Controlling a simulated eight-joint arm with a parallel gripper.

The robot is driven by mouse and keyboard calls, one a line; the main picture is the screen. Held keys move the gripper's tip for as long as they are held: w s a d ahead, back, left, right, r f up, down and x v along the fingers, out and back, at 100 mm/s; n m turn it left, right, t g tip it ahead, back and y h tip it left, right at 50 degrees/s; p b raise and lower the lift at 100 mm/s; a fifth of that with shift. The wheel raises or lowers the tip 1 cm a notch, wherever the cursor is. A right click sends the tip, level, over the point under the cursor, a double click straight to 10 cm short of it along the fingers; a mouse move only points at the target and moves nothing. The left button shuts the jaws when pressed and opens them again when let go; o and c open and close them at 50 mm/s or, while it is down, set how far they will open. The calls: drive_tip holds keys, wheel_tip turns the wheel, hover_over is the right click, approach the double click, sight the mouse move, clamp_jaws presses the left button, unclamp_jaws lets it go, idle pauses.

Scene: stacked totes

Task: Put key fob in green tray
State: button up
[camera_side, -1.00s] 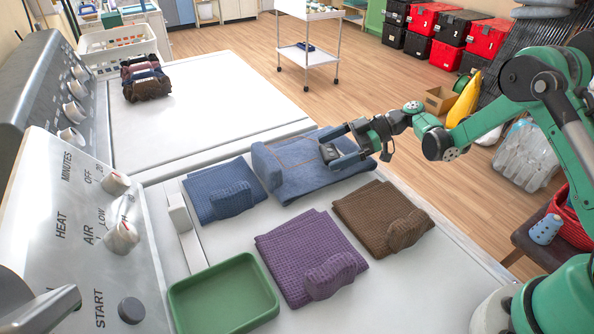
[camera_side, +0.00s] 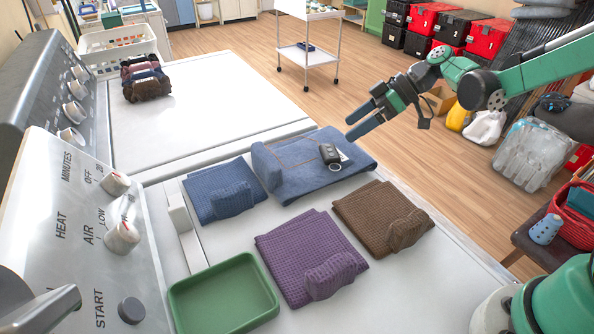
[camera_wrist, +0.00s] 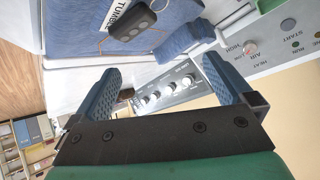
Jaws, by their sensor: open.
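The black key fob (camera_side: 330,155) lies on the folded denim cloth (camera_side: 290,185), near its right side, with a small pale tag beside it. In the wrist view the key fob (camera_wrist: 132,24) shows at the top with a metal ring. The green tray (camera_side: 224,296) sits empty at the front left of the white machine top. My gripper (camera_side: 362,128) is open and empty, raised above and behind the denim, apart from the fob. In the wrist view its two blue fingers stand wide apart (camera_wrist: 165,80) with nothing between them.
A blue waffle cloth (camera_side: 215,190), a purple cloth (camera_side: 300,250) and a brown cloth (camera_side: 370,215) lie folded between the denim and the tray, each with a rolled part. The control panel (camera_side: 75,230) stands along the left. The machine top (camera_side: 440,270) at right is clear.

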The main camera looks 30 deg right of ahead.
drive_tip(key=s+r+m+t+h, duration=0.2)
drive_tip(key=s+m+h, duration=0.6)
drive_tip(key=s, duration=0.4)
drive_tip(key=shift+s+a+r+m+t+h, duration=0.3)
drive_tip(key=shift+s+a+r+m+t, duration=0.15)
drive_tip(key=shift+r, duration=0.45)
drive_tip(key=shift+w, duration=0.1)
drive_tip(key=n+g+y, duration=0.4)
drive_tip(key=n+g, duration=0.2)
drive_tip(key=n, duration=0.7)
approach(332, 151)
drive_tip(key=shift+t+x, duration=0.25)
drive_tip(key=shift+x, duration=0.95)
drive_tip(key=shift+w+a+f+n, duration=0.1)
drive_tip(key=shift+a+f+n, duration=0.05)
drive_tip(key=shift+f+n, duration=0.35)
drive_tip(key=shift+x, duration=2.65)
